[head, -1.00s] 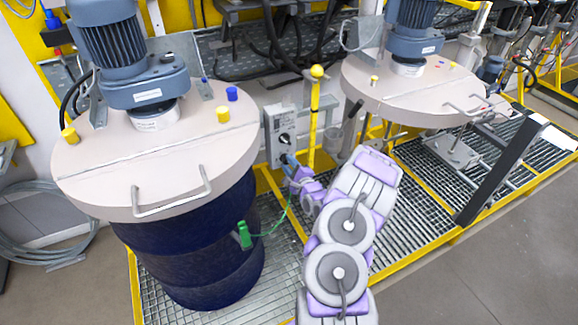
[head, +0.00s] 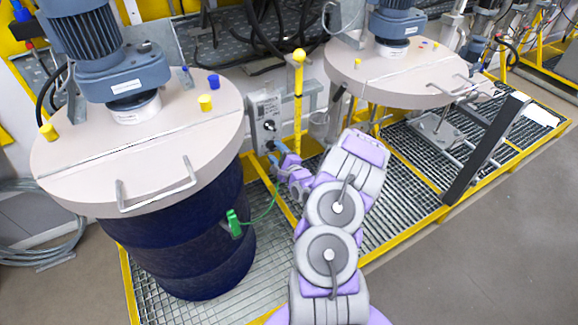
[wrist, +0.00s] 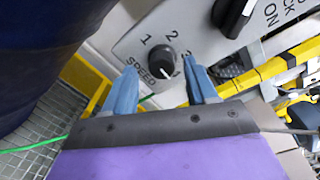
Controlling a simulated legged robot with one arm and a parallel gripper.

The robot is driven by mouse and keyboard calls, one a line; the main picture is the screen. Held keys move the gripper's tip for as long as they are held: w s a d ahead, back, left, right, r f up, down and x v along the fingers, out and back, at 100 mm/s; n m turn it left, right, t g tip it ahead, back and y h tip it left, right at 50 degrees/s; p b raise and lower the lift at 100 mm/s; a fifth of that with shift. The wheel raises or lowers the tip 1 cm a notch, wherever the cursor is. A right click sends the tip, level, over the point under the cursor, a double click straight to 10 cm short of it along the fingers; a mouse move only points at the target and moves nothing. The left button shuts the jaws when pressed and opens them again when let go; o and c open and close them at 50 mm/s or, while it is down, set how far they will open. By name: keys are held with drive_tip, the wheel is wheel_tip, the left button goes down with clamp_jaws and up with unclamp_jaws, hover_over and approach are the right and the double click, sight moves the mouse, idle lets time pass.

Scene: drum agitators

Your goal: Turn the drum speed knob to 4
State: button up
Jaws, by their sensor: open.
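The speed knob (wrist: 163,62) is round and black on a grey panel in the wrist view. The numbers 1, 2 and 3 and the word SPEED are printed around it. A 4 and the knob's setting cannot be read clearly. My gripper (wrist: 160,68) is open, with one blue finger on each side of the knob in the picture. I cannot tell whether the fingers touch it. In the head view my gripper (head: 272,150) is at the lower part of the grey control box (head: 266,118), where the knob is hidden.
A black lock switch (wrist: 233,14) is beside the knob, close to the right finger. A dark blue drum (head: 190,245) with a beige lid stands left of the box. A yellow post (head: 299,95) rises just right of it. A green clamp (head: 234,223) and cable hang on the drum.

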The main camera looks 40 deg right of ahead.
drive_tip(key=p+v, duration=0.2)
drive_tip(key=v, duration=1.4)
drive_tip(key=shift+s, duration=0.4)
drive_tip(key=shift+f, duration=0.15)
drive_tip(key=w+a+n+g+y, duration=0.3)
drive_tip(key=w+a+n+g, duration=0.25)
drive_tip(key=n, duration=0.45)
drive_tip(key=s+a+r+n+g+h, duration=0.1)
drive_tip(key=s+a+r+n+g, duration=0.8)
drive_tip(key=r, duration=0.4)
drive_tip(key=s+a+r+n+g, duration=0.1)
drive_tip(key=s+a+r+n, duration=0.1)
drive_tip(key=s+a, duration=0.4)
drive_tip(key=s+a+r+n+g+y, duration=0.1)
drive_tip(key=s+a+r+n+g, duration=0.1)
drive_tip(key=s+a+r, duration=0.3)
drive_tip(key=s+a+r+n+g, duration=0.1)
drive_tip(key=s+a+r+n, duration=0.2)
drive_tip(key=s+a, duration=0.4)
drive_tip(key=s, duration=0.3)
drive_tip(key=shift+a+r+y, duration=0.2)
drive_tip(key=shift+r+y, duration=0.1)
drive_tip(key=shift+r, duration=0.1)
